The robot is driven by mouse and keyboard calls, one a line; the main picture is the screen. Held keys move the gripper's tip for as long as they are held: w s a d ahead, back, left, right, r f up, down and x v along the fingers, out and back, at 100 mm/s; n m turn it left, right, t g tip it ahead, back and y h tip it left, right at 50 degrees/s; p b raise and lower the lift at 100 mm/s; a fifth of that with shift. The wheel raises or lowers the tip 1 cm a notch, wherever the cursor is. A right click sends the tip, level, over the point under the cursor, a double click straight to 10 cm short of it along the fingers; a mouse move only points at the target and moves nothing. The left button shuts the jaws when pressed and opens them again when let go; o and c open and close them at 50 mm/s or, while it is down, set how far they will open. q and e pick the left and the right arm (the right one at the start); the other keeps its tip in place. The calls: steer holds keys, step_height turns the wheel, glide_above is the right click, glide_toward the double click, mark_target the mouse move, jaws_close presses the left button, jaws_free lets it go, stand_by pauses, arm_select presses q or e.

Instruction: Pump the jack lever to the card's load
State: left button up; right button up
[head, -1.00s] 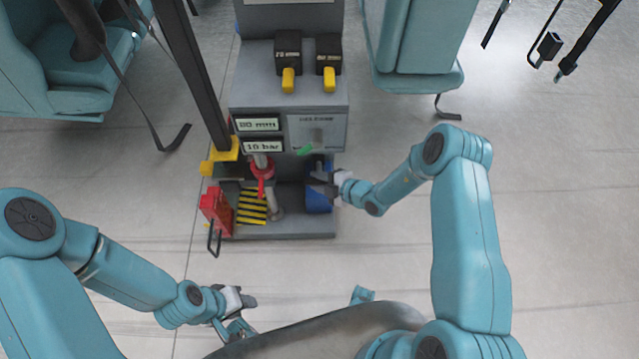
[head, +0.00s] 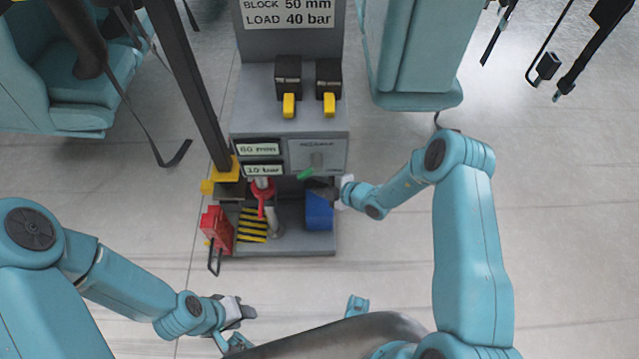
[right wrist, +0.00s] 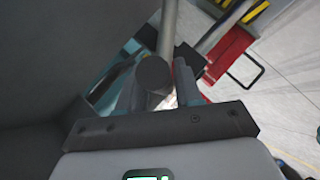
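The card (head: 290,14) at the top of the grey stand reads BLOCK 50 mm, LOAD 40 bar. Two small displays sit lower on the stand; the lower display (head: 262,170) reads 10 bar, and the upper one (head: 258,149) shows a blurred mm value. My right gripper (head: 325,192) is above the blue block-like part (head: 319,212) at the stand's lower right. In the right wrist view, its fingers close on both sides of a grey rod with a round dark end, seemingly the jack lever (right wrist: 153,73). My left gripper (head: 246,315) is low, away from the stand; its fingers are unclear.
Teal seats flank the stand; floor in front is clear.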

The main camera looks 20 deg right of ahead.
steer(key=shift+o, duration=0.7)
steer(key=shift+s, duration=0.1)
steer(key=p+v, duration=0.4)
steer(key=v, duration=1.2)
steer(key=shift+r, duration=0.15)
